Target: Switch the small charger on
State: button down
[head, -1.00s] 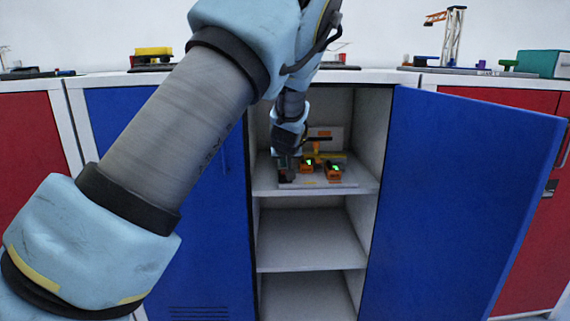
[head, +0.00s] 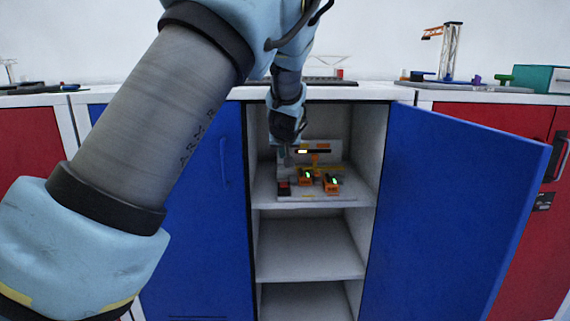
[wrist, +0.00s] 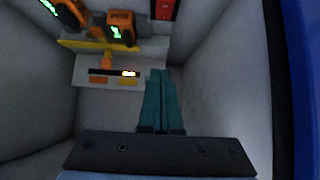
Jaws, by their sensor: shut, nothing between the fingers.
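The charger is a pale board (head: 340,193) on the top shelf inside the open blue cabinet. It carries two orange units (head: 333,183) with green lit displays, also in the wrist view (wrist: 121,27). A red block on a dark base (head: 283,185), probably the switch, is at its front left; it shows at the wrist view's top edge (wrist: 165,8). A dark bar (head: 320,151) behind the units has a bright lit patch at one end, also in the wrist view (wrist: 128,73). My gripper (head: 282,157) has teal fingers, shut and empty (wrist: 160,72), above and apart from the red block.
The blue door (head: 455,210) stands open to the right; the other blue door (head: 190,200) is closed at left. The cabinet walls are close around my gripper. The lower shelf (head: 310,248) is empty. Crane models (head: 450,55) stand on the countertop.

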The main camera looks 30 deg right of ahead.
jog(key=shift+w+r+v, duration=0.1)
jog(key=shift+r+v, duration=0.05)
jog(key=shift+v, duration=0.7)
jog(key=shift+w+r+v, duration=0.1)
jog(key=shift+v, duration=0.7)
jog(key=shift+w+r+v, duration=0.1)
jog(key=shift+r+v, duration=0.05)
jog(key=shift+v, duration=0.7)
jog(key=shift+d, duration=0.15)
